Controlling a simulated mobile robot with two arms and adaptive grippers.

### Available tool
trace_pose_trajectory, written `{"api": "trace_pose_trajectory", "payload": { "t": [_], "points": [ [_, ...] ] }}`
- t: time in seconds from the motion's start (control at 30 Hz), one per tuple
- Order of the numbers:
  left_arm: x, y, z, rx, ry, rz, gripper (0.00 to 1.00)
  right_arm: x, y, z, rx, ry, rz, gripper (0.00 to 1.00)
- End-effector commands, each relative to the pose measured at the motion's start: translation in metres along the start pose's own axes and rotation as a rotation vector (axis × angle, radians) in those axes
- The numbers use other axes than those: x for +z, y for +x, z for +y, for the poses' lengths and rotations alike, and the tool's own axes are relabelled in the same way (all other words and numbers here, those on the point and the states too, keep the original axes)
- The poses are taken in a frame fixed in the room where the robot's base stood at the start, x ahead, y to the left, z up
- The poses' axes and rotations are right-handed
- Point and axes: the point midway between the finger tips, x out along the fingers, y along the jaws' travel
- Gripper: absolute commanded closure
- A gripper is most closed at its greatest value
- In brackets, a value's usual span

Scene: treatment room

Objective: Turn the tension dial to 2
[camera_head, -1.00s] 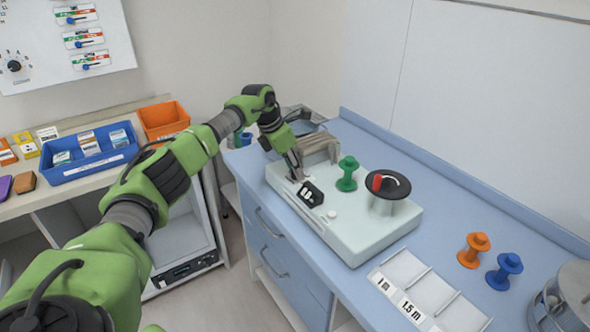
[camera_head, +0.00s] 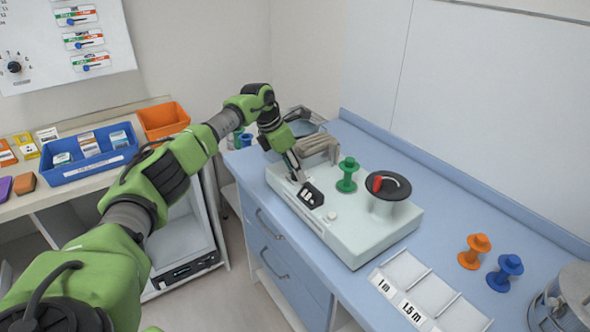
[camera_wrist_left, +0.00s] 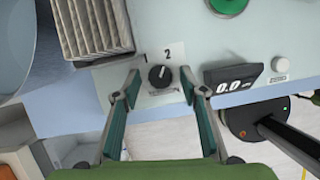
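The tension dial (camera_wrist_left: 160,76) is a small black knob with a light mark near its upper side, on the pale machine (camera_head: 375,235). A white label reading "2" (camera_wrist_left: 168,53) sits just above it in the left wrist view. My left gripper (camera_wrist_left: 159,76) is open, one finger on each side of the dial, with visible gaps. In the head view, the left gripper (camera_head: 297,174) reaches down at the machine's left end and hides the dial. My right gripper is not in view.
A green spool (camera_head: 347,174) and a black disc with a red handle (camera_head: 390,185) are on the machine.

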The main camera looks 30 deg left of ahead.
Motion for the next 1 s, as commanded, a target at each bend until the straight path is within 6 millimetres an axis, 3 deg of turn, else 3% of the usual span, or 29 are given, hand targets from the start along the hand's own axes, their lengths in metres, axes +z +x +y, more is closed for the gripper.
{"api": "trace_pose_trajectory", "payload": {
  "t": [0.5, 0.7, 1.0],
  "points": [
    [0.001, -0.098, 0.001, 0.002, 0.0, -0.003, 0.61, -0.001, 0.0, -0.003, -0.003, 0.001, 0.001, 0.6],
    [0.0, -0.113, 0.0, 0.001, 0.0, -0.001, 0.61, -0.001, 0.0, -0.003, -0.004, 0.001, 0.001, 0.6],
    [0.0, -0.115, 0.0, 0.001, 0.0, -0.001, 0.61, -0.001, 0.0, -0.003, -0.004, 0.001, 0.001, 0.6]
  ]
}}
